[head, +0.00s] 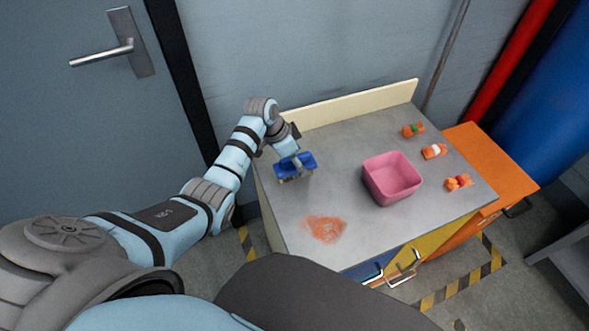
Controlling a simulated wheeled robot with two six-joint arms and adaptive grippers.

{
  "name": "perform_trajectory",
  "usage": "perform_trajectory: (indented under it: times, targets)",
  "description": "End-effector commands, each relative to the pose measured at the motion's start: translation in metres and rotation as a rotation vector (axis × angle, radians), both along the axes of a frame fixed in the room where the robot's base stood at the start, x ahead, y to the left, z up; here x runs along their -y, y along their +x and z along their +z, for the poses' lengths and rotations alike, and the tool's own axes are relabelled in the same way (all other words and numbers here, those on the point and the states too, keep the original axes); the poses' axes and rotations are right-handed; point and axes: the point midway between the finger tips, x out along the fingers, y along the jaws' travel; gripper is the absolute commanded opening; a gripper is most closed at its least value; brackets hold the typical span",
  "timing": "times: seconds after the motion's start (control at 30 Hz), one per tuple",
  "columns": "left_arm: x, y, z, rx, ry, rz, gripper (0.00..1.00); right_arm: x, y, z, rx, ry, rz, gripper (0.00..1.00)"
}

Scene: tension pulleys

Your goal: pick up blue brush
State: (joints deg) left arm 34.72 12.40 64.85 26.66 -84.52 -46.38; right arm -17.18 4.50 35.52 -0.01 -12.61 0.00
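The blue brush (297,162) is at the left part of the grey tabletop, a blue block with its lower side towards the table. My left arm comes in from the left and bends down over it. My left gripper (296,157) is right at the top of the brush; the wrist hides most of the fingers. I cannot tell whether the fingers are closed on it, or whether the brush touches the table. My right gripper is not in view.
A pink open box (391,178) stands mid-table. Several small orange items (434,151) lie along the right side. An orange-brown stain (325,229) marks the front left of the tabletop (330,130). A low cream board (350,104) edges the back.

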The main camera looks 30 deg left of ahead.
Motion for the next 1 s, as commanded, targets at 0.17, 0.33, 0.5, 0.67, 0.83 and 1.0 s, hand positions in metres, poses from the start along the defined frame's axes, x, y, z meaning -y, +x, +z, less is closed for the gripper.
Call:
perform_trajectory:
  times: [0.17,0.33,0.5,0.67,0.83,1.0]
  targets:
    - [0.006,0.006,-0.024,-0.001,0.001,0.0,0.65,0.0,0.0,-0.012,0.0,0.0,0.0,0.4]
    - [0.006,0.006,-0.022,0.0,0.001,0.0,0.65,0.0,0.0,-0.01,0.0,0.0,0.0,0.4]
    - [0.006,0.006,-0.022,0.0,0.0,0.0,0.38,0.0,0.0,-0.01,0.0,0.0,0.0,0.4]
    - [0.006,0.006,-0.022,0.001,0.001,0.0,0.12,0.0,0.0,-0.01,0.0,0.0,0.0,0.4]
    - [0.006,0.006,-0.021,0.001,0.001,0.0,0.1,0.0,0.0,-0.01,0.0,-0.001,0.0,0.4]
    - [0.006,0.007,-0.015,0.003,0.0,0.0,0.1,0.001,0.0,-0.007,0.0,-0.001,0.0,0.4]
